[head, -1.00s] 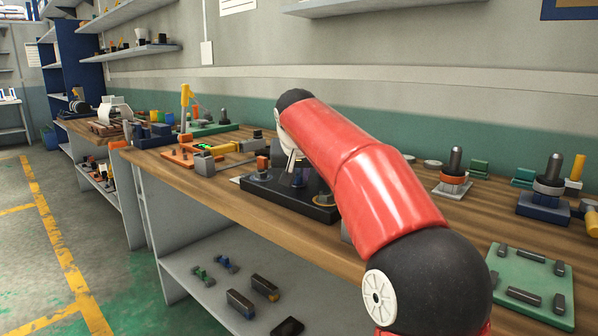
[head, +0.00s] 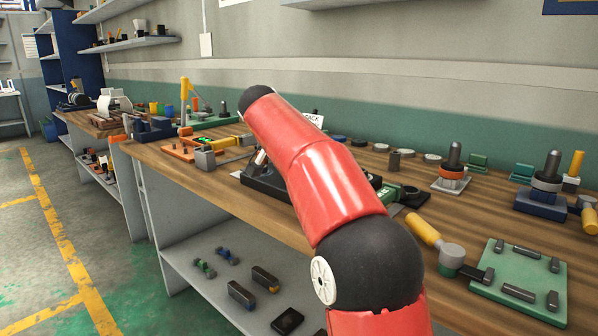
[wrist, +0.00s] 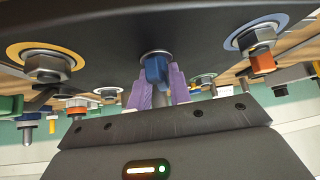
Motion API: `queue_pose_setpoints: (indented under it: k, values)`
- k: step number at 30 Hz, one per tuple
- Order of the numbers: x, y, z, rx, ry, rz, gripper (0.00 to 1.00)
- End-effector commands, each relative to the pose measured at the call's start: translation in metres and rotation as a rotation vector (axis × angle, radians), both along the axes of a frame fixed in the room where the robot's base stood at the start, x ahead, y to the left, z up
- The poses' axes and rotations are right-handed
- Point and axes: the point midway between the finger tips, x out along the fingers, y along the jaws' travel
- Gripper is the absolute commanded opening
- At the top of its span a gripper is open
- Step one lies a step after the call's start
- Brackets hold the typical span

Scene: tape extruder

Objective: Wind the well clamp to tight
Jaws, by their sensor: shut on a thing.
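In the wrist view my gripper (wrist: 158,84) has its two purple fingers closed around a blue piece (wrist: 154,68), which sits at a silver ring in the middle of a black base (wrist: 110,40). The blue piece looks like the clamp's turning part, but the fingers hide its sides. A hex nut (wrist: 47,66) in a yellow ring is on the left of the base. Another nut (wrist: 257,42) in a blue-rimmed ring, with an orange part, is on the right. In the head view the black base (head: 266,185) stands on the bench, largely hidden by my red arm.
The wooden bench (head: 235,205) has some clear room at its front edge. An orange fixture with a yellow-handled clamp (head: 212,148) is left of the base. A yellow-handled tool (head: 424,230) and a green plate (head: 520,272) are at right. Black-topped posts (head: 453,158) stand behind.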

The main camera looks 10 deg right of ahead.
Motion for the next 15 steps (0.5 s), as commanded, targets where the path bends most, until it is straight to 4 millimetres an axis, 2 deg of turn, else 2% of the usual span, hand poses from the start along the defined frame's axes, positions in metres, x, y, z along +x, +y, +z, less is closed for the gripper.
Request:
queue_pose_setpoints:
  k: [8,15]
  values:
    - [0.0007,0.0001,-0.0005,0.000,0.000,-0.014,0.00]
    - [0.0023,0.0013,-0.0017,-0.002,0.000,-0.297,0.00]
